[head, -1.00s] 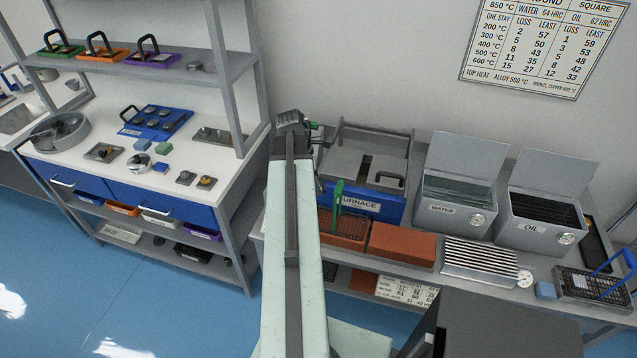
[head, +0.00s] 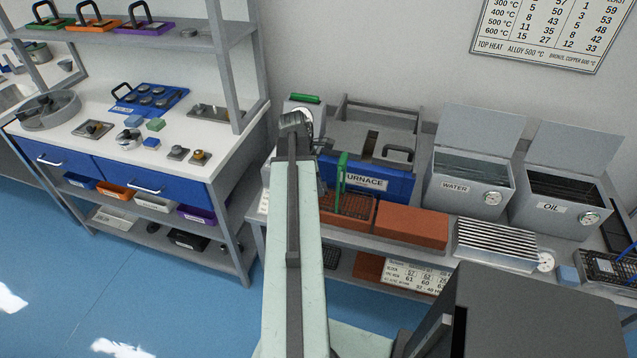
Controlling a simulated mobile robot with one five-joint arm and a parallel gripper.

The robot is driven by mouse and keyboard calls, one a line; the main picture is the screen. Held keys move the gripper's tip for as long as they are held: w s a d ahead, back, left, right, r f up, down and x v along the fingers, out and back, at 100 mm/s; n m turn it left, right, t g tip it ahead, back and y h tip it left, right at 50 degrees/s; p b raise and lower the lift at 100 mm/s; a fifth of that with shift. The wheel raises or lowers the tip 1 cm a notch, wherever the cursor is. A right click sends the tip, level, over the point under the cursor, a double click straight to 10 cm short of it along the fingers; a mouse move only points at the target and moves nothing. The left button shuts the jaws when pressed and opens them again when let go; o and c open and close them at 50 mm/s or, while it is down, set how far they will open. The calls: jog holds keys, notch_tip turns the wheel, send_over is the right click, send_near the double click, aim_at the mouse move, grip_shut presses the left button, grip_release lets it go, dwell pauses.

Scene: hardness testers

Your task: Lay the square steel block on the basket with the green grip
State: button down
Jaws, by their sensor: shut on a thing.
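The basket with the green grip (head: 342,172) is a dark wire basket (head: 356,206) with an upright green handle. It sits in an orange-brown brick tray in front of the furnace, just right of my arm. My arm rises up the middle of the picture, and its far end is left of the furnace. My gripper's fingers are hidden beyond that end, so neither the jaws nor anything in them shows. I cannot make out the square steel block.
The blue furnace (head: 397,186) stands behind the basket. A brick slab (head: 408,227), the water tank (head: 461,191), the oil tank (head: 556,206) and a ribbed metal rack (head: 494,243) stand to the right. A white-topped bench (head: 60,128) with small parts is at left.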

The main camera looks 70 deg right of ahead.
jog(key=shift+f, duration=0.65)
jog(key=shift+r, duration=0.1)
jog(key=c, duration=0.7)
grip_release()
jog(key=p+v, duration=0.7)
jog(key=v, duration=0.1)
